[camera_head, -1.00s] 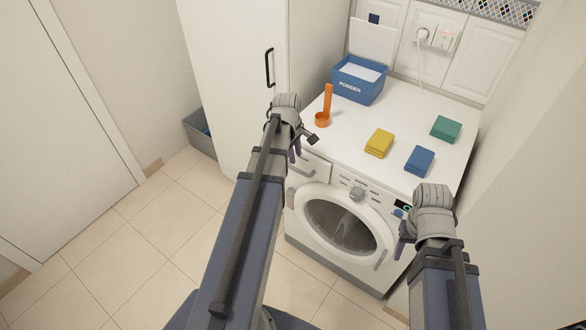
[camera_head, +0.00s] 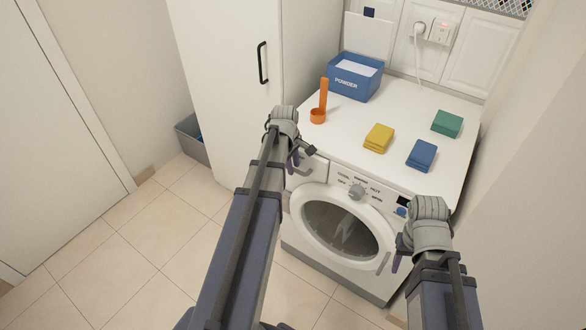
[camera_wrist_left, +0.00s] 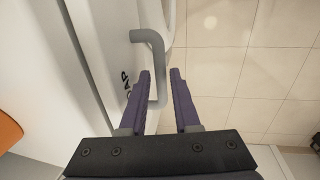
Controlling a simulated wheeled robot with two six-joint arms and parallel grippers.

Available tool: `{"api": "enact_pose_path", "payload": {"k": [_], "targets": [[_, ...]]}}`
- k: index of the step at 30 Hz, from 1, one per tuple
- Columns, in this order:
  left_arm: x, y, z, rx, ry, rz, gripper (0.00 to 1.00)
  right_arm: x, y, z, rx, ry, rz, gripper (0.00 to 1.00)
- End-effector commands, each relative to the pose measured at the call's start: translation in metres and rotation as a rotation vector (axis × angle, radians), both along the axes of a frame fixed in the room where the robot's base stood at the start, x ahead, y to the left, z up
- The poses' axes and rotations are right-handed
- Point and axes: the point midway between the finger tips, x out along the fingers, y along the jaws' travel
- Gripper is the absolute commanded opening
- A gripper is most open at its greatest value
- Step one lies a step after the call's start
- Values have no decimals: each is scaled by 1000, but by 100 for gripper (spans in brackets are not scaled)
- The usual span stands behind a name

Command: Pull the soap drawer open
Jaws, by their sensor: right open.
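The soap drawer is in the upper left of the white washing machine's front; my left gripper partly hides it in the head view. In the left wrist view, its front (camera_wrist_left: 112,45) carries dark lettering, partly covered, and a grey bar handle (camera_wrist_left: 157,60). My left gripper (camera_wrist_left: 160,72) is open, with the handle's near end showing between its two purple fingers. I cannot tell whether the fingers touch it. In the head view the left gripper (camera_head: 297,162) is at the drawer. My right gripper (camera_head: 398,254) is open beside the machine's right front, by the door handle.
On the machine top (camera_head: 345,140) are a blue powder box (camera_head: 345,84), an orange scoop (camera_head: 318,114), and yellow (camera_head: 378,138), blue (camera_head: 421,155) and green (camera_head: 447,123) cloths. A tall white cabinet (camera_head: 225,90) stands left. The tiled floor (camera_head: 120,245) in front is clear.

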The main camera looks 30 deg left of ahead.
Motion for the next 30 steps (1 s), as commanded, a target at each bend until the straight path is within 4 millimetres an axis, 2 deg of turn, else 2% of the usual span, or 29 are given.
{"api": "enact_pose_path", "payload": {"k": [5,12,13,30], "targets": [[0,0,1,0,0,0,28,0,0,1,0,0,0,50],[0,0,1,0,0,0,1,0,0,1,0,0,0,50],[0,0,1,0,0,0,0,0,0,1,0,0,0,50],[0,0,1,0,0,0,0,0,0,1,0,0,0,50]]}}
